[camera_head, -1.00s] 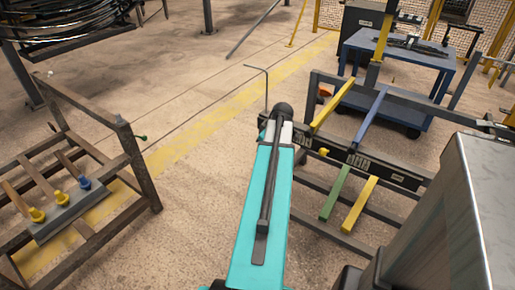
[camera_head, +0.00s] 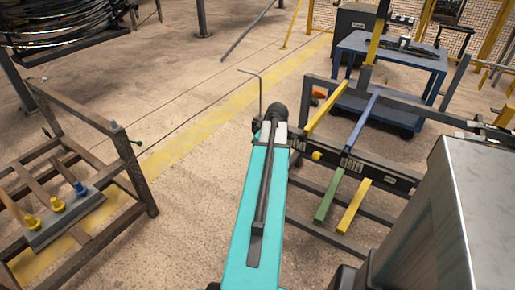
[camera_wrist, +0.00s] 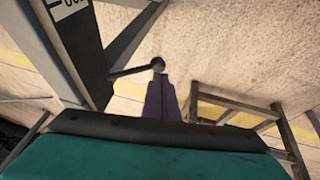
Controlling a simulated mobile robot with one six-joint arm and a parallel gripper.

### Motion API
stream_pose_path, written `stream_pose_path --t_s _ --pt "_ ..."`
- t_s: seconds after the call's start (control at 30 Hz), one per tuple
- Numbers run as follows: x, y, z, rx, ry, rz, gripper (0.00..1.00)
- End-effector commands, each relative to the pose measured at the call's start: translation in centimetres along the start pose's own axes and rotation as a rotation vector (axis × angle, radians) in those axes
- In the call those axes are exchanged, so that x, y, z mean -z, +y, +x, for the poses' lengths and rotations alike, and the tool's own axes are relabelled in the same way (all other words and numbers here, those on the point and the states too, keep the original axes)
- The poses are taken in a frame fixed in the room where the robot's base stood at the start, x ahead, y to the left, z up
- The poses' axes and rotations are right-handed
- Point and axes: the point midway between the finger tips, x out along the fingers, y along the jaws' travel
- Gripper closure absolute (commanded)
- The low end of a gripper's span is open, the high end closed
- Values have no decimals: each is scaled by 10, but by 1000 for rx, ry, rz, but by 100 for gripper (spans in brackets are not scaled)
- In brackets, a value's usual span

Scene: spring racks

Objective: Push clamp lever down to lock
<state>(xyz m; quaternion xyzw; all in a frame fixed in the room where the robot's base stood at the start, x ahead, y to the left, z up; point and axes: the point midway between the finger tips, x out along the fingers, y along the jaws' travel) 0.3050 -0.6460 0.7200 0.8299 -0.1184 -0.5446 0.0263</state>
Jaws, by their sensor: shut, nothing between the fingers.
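In the wrist view a dark clamp lever (camera_wrist: 130,71) sticks out from a grey upright of a rack and ends in a round ball knob (camera_wrist: 158,65). My gripper (camera_wrist: 160,84) shows as two purple fingers shut together, empty, pointing at the knob. The fingertips are right by the knob; I cannot tell whether they touch it. In the head view my teal arm reaches forward and hides the gripper, and I cannot make out the lever there.
A rack with blue, yellow and green bars (camera_head: 352,205) stands right of my arm. A brown rack (camera_head: 130,165) stands at the left, with open floor between. A blue table (camera_head: 390,60) is at the back right. A grey metal box (camera_head: 450,200) is close at the right.

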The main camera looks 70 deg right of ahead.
Motion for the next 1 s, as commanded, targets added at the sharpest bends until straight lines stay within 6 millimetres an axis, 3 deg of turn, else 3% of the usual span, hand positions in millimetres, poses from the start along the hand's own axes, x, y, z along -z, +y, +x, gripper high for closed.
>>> stream_pose_path --t_s 0.63,1.0 --pt "4 -10 -83 1 2 -5 100" --pt "4 -12 -104 3 1 -5 100"
